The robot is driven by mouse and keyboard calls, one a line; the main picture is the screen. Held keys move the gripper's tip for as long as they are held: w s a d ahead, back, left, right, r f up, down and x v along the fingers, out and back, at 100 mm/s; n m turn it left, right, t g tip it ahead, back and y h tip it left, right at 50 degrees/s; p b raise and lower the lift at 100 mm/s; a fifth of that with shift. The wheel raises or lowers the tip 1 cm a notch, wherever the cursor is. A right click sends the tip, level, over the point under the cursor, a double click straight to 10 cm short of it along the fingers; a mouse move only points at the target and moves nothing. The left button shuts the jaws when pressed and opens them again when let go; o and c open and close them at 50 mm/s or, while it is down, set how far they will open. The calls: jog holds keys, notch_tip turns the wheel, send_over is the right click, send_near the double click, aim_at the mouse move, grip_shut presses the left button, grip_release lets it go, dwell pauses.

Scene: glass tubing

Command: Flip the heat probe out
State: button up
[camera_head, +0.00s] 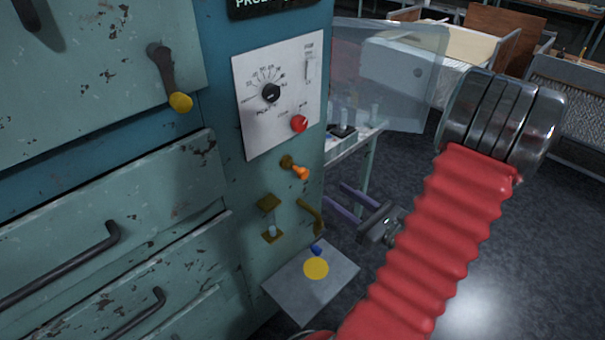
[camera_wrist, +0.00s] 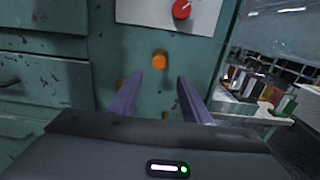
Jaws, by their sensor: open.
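A sign reading "PROB…", partly cut off (camera_head: 272,5), is on the teal cabinet above a white dial panel (camera_head: 280,90). Below the panel a short orange-tipped lever (camera_head: 301,173) sticks out from a brass mount; its orange end also shows in the wrist view (camera_wrist: 159,60). Under it are a brass bracket (camera_head: 269,203) and a curved brass hook (camera_head: 311,216). I cannot tell which part is the heat probe. My gripper (camera_head: 333,196) is open and empty, to the right of these fittings. In the wrist view its purple fingers (camera_wrist: 158,80) point at the cabinet, below the orange end.
A grey shelf with a yellow disc (camera_head: 316,268) juts out below. Drawers with dark handles (camera_head: 60,265) fill the left. A table with small items (camera_wrist: 250,100) stands to the right.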

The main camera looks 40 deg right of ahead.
aim_at(305, 175)
jog(key=shift+w+a, duration=0.15)
jog(key=shift+w, duration=3.3)
jog(key=shift+w+a, duration=0.1)
jog(key=shift+w, duration=3.35)
grip_shut()
